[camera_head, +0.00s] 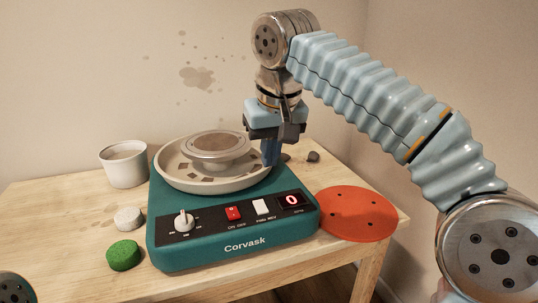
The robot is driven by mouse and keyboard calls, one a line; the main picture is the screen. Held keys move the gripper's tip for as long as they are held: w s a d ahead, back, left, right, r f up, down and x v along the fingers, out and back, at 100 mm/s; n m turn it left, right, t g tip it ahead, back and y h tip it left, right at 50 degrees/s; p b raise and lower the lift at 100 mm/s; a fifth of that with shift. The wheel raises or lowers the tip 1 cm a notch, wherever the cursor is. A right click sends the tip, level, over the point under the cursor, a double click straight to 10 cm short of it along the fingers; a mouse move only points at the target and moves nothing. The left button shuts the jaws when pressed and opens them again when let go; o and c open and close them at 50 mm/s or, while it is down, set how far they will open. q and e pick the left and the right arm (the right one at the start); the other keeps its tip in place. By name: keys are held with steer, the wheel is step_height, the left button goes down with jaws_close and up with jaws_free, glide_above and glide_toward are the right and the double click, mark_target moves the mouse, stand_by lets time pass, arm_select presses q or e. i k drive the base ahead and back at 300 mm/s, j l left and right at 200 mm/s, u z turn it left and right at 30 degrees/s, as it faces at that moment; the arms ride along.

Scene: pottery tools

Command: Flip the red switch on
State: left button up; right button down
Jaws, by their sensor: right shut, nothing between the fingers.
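The red switch (233,213) sits on the black front panel of the teal pottery wheel (200,254), labelled Corvask. It lies between a white knob (183,220) and a white switch (261,207). My right gripper (270,155) points down at the back right of the wheel, beside the rim of its splash pan. It is shut and empty, above and behind the panel, apart from the red switch. Only a dark curved part of my left side (14,288) shows at the lower left corner; the left gripper is not seen.
A white cup (124,164), a pale round piece (128,218) and a green round sponge (123,255) stand left of the wheel. An orange-red disc (357,213) lies to its right, near the table edge. A small dark lump (313,157) lies behind. The display (291,200) reads 0.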

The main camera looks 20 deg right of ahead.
mark_target(233, 213)
steer(key=k+j, duration=0.35)
steer(key=j, duration=0.15)
steer(key=k+j, duration=0.35)
steer(key=j, duration=0.2)
